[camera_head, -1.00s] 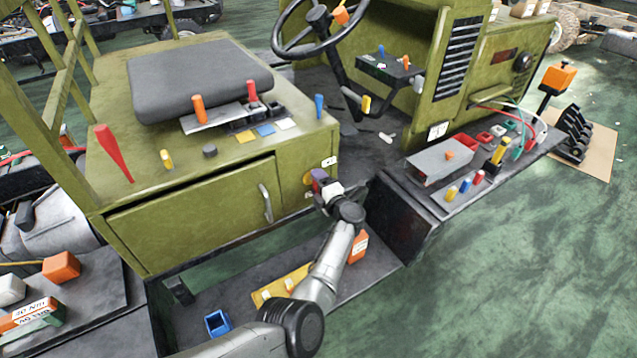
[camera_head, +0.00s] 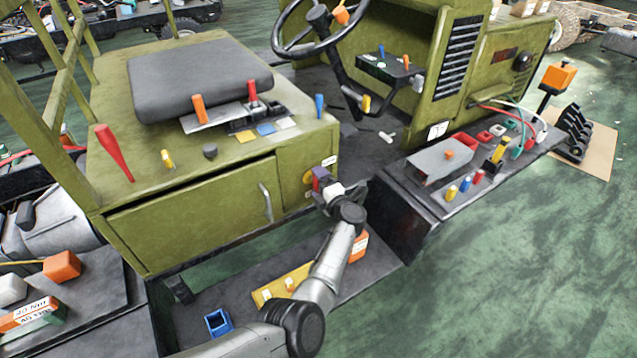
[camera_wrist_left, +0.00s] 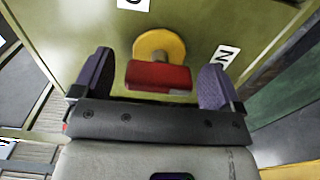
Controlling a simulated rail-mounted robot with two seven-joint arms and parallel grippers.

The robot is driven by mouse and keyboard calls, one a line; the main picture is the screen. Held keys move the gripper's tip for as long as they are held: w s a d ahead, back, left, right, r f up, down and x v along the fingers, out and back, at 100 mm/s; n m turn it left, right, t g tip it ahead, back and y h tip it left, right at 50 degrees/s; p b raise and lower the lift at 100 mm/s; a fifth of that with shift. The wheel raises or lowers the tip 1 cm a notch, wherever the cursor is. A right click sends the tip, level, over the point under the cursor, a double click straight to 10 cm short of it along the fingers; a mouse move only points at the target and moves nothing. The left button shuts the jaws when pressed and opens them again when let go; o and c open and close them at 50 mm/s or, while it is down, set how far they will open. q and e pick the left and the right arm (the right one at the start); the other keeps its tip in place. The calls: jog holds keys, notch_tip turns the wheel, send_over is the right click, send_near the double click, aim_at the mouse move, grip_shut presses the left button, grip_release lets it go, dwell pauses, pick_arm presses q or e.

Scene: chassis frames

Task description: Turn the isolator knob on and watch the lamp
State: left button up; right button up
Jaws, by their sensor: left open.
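The isolator knob (camera_wrist_left: 160,75) is a red bar handle on a yellow round plate (camera_wrist_left: 158,44) on the green panel, in the left wrist view. White labels with black letters sit above it and to its right; the right one (camera_wrist_left: 224,56) reads N. My left gripper (camera_wrist_left: 154,82) is open, its purple fingers on either side of the red handle with a gap at each side. In the head view my left gripper (camera_head: 323,180) is at the right end of the seat box and hides most of the knob. I cannot tell which thing is the lamp.
The green seat box (camera_head: 190,220) has a door with a handle, and several coloured levers on top. A black side console (camera_head: 470,200) with switches stands at right. A low shelf (camera_head: 240,285) with a blue bin lies under my left arm.

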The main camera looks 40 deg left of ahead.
pick_arm(q)
jog(key=p+v, duration=0.3)
jog(key=v, duration=0.8)
jog(key=shift+d, duration=0.3)
jog(key=shift+s, duration=0.1)
